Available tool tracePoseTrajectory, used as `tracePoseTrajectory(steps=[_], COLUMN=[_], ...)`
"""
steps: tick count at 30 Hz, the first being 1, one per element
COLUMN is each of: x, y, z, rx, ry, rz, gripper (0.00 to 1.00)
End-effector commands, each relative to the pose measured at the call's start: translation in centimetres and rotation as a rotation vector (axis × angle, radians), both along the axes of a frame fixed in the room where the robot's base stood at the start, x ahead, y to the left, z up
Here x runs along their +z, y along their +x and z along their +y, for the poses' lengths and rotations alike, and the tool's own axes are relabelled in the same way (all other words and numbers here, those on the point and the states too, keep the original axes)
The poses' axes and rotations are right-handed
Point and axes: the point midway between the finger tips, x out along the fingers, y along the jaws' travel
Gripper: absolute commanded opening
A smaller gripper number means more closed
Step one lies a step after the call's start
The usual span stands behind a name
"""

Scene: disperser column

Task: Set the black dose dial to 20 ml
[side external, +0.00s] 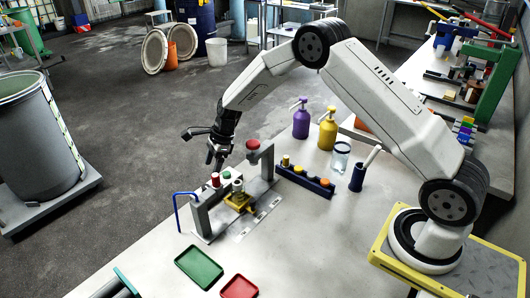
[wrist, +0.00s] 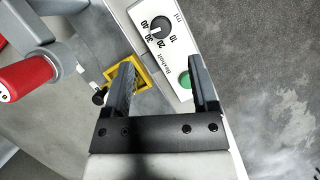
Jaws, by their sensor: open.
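The black dose dial (wrist: 158,25) is a small round knob on a white panel (wrist: 148,12), with numbers around it and "ml" beside it, at the top of the wrist view. A light mark shows on the knob, but I cannot tell exactly which number it faces. A green button (wrist: 185,79) sits on the same panel. My gripper (wrist: 162,68) is open and empty, its fingers apart, with the dial beyond the fingertips. In the side view my gripper (side external: 217,160) hangs above the dispenser (side external: 203,213), where the dial cannot be made out.
A red cylindrical part (wrist: 26,75) and a yellow frame (wrist: 122,72) lie left of the panel. A rack with yellow and orange tops (side external: 305,182) stands right of the dispenser. A green tray (side external: 199,267) and a red tray (side external: 239,288) lie in front.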

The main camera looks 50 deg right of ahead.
Motion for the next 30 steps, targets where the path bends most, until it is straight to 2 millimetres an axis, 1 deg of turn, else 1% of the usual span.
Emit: tracePoseTrajectory(steps=[3,8,13,17,30], x=[0.0,-0.1,-0.8,-1.8,-6.1], y=[0.0,0.0,0.1,0.2,1.0], z=[-0.2,-0.1,0.2,0.6,2.2], rx=[-0.031,-0.029,-0.026,-0.024,-0.024], ry=[0.011,0.01,0.01,0.009,0.009], rz=[0.003,0.003,0.002,0.004,0.002], gripper=[0.75,0.75,0.75,0.75,0.75])
